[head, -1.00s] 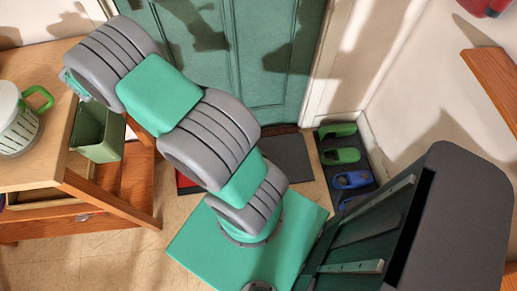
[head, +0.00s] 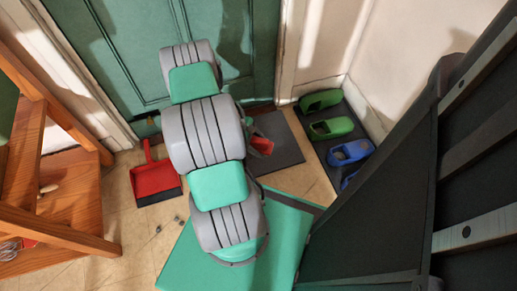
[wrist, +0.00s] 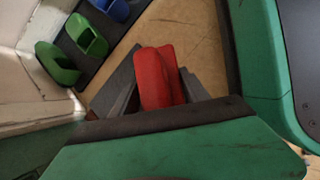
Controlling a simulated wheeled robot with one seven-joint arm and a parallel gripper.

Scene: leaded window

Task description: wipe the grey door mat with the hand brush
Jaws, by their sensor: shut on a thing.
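The grey door mat (head: 288,143) lies on the floor in front of the green door, partly hidden behind my arm in the head view. The red hand brush (wrist: 153,78) is between the dark fingers of my gripper (wrist: 158,88) in the wrist view. My gripper is shut on it. In the head view a red part of the brush (head: 262,144) shows beside my arm, over the mat. The bristles are hidden, so I cannot tell whether they touch the mat.
A red dustpan (head: 155,180) lies on the floor left of my arm. A dark shoe tray (head: 327,157) with green and blue clogs stands right of the mat. A wooden table (head: 65,235) is at the left. A few small dark specks (head: 178,219) lie on the floor.

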